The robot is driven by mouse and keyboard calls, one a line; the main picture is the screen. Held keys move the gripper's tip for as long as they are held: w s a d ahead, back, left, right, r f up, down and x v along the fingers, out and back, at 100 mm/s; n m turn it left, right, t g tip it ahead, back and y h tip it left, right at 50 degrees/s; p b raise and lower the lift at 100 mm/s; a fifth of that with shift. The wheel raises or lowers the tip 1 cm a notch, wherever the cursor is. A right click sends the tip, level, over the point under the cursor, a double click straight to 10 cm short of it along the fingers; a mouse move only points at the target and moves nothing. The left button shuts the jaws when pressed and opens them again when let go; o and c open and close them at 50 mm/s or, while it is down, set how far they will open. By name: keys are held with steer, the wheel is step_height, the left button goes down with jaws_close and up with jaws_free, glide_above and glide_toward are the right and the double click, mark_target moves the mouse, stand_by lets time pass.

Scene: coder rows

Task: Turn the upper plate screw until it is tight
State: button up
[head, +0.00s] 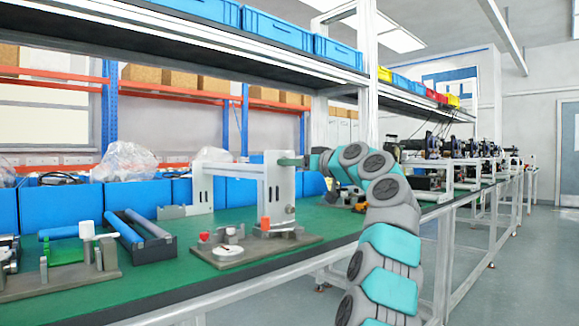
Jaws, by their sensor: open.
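An upright pale metal plate (279,185) stands on a grey base (250,250) on the green bench. The upper plate screw cannot be made out clearly; the plate's upper area is partly covered by my gripper. My gripper (291,161) reaches in from the right, level with the upper part of the plate and very close to it. Its fingers are small and edge-on; it is open. I cannot tell whether it touches the plate or surrounds a screw. A dial (228,252) and red-topped parts (265,223) sit low on the base.
A fixture with a blue roller (64,232) and a dark tray (138,238) stand to the left. Blue bins (58,209) line the back. A shelf (230,45) hangs above. Bare green bench (150,283) lies in front; more equipment (450,160) stands far right.

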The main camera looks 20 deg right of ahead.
steer(key=n+p, duration=0.1)
steer(key=n, duration=0.4)
stand_by(0.8)
jaws_close()
stand_by(0.5)
jaws_free()
steer(key=b+v, duration=0.3)
steer(key=v, duration=0.2)
stand_by(0.5)
